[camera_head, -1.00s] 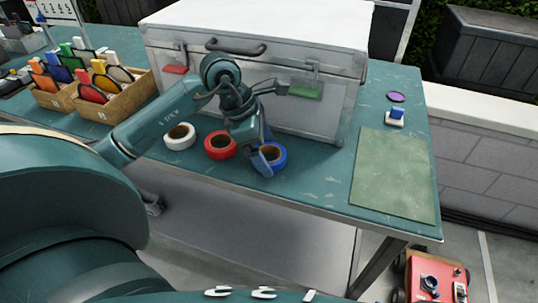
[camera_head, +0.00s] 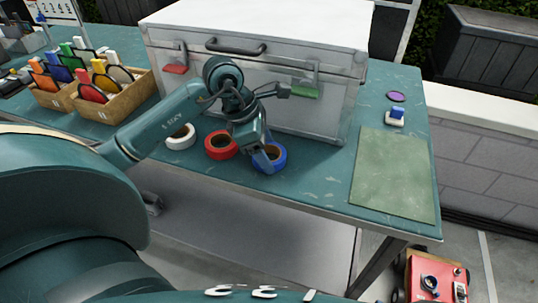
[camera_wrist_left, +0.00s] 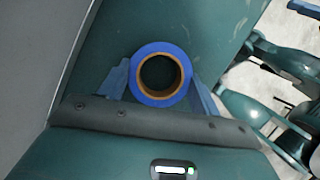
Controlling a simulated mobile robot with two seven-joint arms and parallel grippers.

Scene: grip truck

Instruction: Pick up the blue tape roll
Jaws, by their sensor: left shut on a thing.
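The blue tape roll (camera_head: 280,158) is on the green table near its front edge, at the right end of a row of rolls. My left gripper (camera_head: 266,163) reaches down onto it from above and partly covers it in the head view. In the left wrist view the blue tape roll (camera_wrist_left: 160,48) shows its brown core, with a blue-grey finger of the gripper (camera_wrist_left: 160,80) on each side. The fingers are shut on the roll. I cannot tell whether the roll is clear of the table.
A red tape roll (camera_head: 222,145) and a white tape roll (camera_head: 181,137) lie just left. A large silver case (camera_head: 310,120) stands behind. A green mat (camera_head: 393,175) lies to the right. Wooden boxes (camera_head: 112,107) stand at the left. The table between roll and mat is clear.

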